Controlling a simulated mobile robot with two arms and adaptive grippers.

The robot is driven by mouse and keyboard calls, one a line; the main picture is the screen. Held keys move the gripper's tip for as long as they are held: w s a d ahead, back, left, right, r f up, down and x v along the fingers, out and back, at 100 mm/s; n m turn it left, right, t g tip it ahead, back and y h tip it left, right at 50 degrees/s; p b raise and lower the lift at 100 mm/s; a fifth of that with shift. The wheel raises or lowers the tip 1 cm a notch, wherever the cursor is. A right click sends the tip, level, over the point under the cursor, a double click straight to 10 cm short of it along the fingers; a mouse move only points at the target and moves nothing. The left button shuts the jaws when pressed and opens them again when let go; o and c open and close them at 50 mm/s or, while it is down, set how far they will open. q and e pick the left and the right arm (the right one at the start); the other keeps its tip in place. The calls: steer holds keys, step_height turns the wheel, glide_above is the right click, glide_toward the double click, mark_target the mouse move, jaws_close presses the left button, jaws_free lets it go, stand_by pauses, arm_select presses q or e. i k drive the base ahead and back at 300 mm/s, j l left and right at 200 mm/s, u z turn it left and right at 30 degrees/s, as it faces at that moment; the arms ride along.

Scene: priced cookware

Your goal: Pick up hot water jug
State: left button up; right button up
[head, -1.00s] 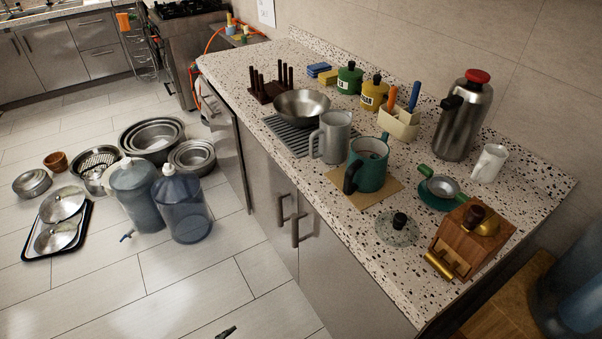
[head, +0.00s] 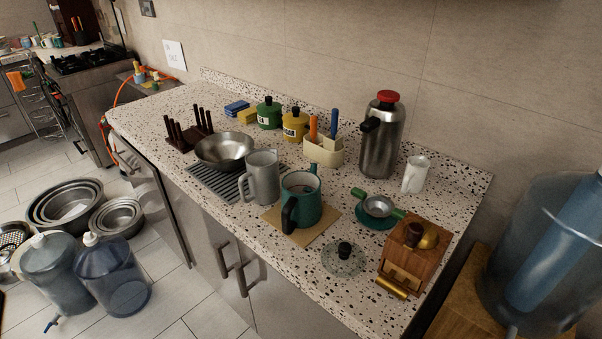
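A tall steel jug with a red cap and black spout or handle (head: 381,140) stands upright at the back of the speckled counter (head: 455,205), near the wall; it looks like the hot water jug. A white cup (head: 415,174) stands just right of it. A grey pitcher (head: 262,176) and a green kettle with a black handle (head: 303,200) stand nearer the front edge. Neither of my grippers is in view, and nothing touches the jug.
A utensil holder (head: 323,150) stands left of the jug. A green-handled strainer (head: 378,207), glass lid (head: 343,259) and wooden grinder (head: 414,255) are in front. A large water bottle (head: 545,255) stands right of the counter. Pots and bottles crowd the floor at left.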

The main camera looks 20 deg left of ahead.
mark_target(262, 169)
steer(key=i+j+z, duration=0.1)
steer(key=j+z, duration=0.35)
steer(key=j, duration=0.65)
steer(key=j+z, duration=0.45)
steer(key=j, duration=0.65)
steer(key=k, duration=0.05)
